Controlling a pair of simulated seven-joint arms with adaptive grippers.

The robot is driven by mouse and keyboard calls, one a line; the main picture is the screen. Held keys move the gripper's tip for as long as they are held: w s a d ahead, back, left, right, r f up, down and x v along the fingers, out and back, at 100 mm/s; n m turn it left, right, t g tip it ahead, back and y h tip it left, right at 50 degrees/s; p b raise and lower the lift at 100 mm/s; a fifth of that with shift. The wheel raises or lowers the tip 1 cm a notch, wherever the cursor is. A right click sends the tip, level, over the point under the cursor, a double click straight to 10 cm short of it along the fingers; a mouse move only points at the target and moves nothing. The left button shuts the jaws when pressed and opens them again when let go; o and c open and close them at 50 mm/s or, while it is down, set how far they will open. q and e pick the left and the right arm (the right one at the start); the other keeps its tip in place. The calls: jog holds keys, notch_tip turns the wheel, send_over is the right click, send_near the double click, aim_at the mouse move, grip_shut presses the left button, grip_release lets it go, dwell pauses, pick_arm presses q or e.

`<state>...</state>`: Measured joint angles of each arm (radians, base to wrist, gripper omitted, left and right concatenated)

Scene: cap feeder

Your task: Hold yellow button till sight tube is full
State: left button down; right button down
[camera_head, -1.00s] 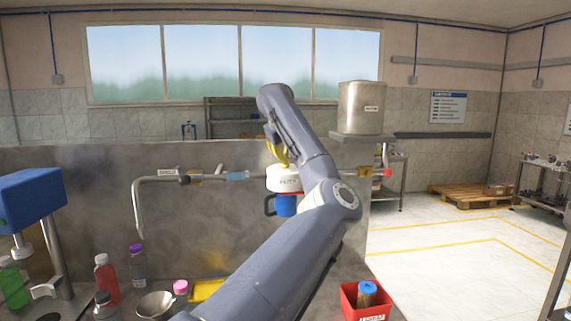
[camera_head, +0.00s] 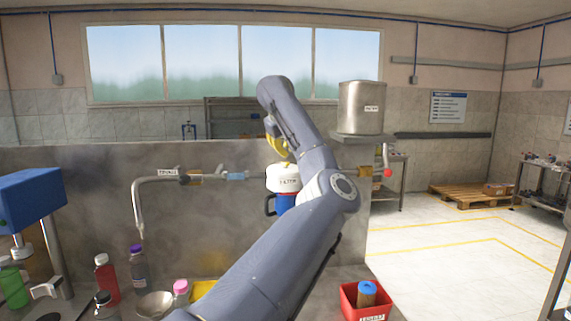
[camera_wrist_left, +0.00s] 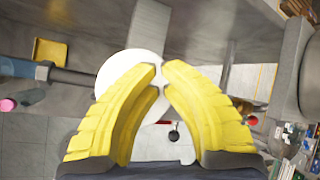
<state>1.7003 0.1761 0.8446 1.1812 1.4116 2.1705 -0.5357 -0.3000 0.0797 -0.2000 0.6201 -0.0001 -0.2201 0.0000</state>
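A white-capped filter (camera_head: 284,180) with a blue body hangs on the pipe; its round white top (camera_wrist_left: 124,68) shows in the left wrist view. My left gripper (camera_wrist_left: 160,74), with yellow fingers, is above that top, its fingertips almost together with nothing seen held between them. In the head view the left gripper (camera_head: 280,152) is just over the cap; I cannot tell whether it touches. No separate yellow button shows; it may be behind the fingers. A light-blue pipe section (camera_head: 237,176), perhaps the sight tube, lies left of the filter; its fill level is unclear. My right gripper is out of view.
A metal tank (camera_head: 361,107) stands right of the arm, with a red-ended valve (camera_head: 387,172) below. A spout pipe (camera_head: 139,205) bends down at left. Bottles, a bowl (camera_head: 154,305) and a red box (camera_head: 352,298) stand on the bench. My left forearm hides part of the middle.

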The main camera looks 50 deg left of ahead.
pick_arm(q)
jog(key=shift+r, duration=2.4)
